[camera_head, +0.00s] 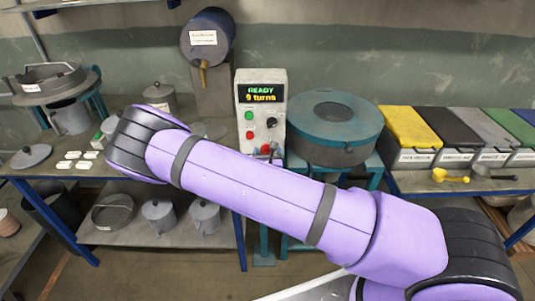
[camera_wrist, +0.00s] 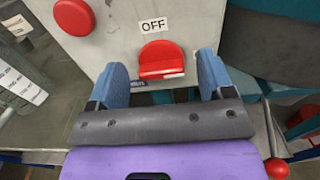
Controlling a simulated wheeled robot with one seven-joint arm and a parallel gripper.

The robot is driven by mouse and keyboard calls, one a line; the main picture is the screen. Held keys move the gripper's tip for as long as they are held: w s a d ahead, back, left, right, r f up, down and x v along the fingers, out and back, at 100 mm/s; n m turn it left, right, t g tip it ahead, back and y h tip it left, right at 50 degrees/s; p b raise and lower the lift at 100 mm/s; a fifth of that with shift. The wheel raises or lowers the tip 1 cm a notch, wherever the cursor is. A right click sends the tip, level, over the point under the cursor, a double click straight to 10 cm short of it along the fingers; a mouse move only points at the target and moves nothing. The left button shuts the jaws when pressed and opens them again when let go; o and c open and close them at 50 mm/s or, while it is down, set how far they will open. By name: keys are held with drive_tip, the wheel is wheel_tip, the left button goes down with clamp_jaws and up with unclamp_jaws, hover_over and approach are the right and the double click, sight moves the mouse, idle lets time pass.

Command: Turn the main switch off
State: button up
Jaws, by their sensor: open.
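The main switch is a red handle (camera_wrist: 161,62) low on the grey control box (camera_head: 277,78), under an "OFF" label (camera_wrist: 153,25). Whether it is turned on or off I cannot tell. In the head view the red switch (camera_head: 266,149) is partly hidden by my arm. The box's display (camera_head: 261,93) is lit and reads "READY 9 turns". My gripper (camera_wrist: 162,64) is open, with one blue finger on each side of the red handle. I cannot tell whether either finger touches it. My gripper is hidden behind my arm in the head view.
A red round button (camera_wrist: 73,16) sits up and left of the switch. A teal-topped round machine (camera_head: 332,120) stands right of the box. A red ball knob (camera_wrist: 277,168) is at the lower right. A blue drum (camera_head: 207,38) is behind, with coloured bins (camera_head: 410,130) farther right.

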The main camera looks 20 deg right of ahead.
drive_tip(key=c, duration=0.9)
drive_tip(key=shift+n, duration=0.3)
drive_tip(key=shift+a+f+n, duration=0.1)
drive_tip(key=shift+f+n, duration=0.1)
drive_tip(key=shift+n, duration=4.15)
drive_tip(key=shift+a+f+n, duration=0.1)
drive_tip(key=shift+f+n, duration=0.05)
drive_tip(key=shift+n, duration=4.2)
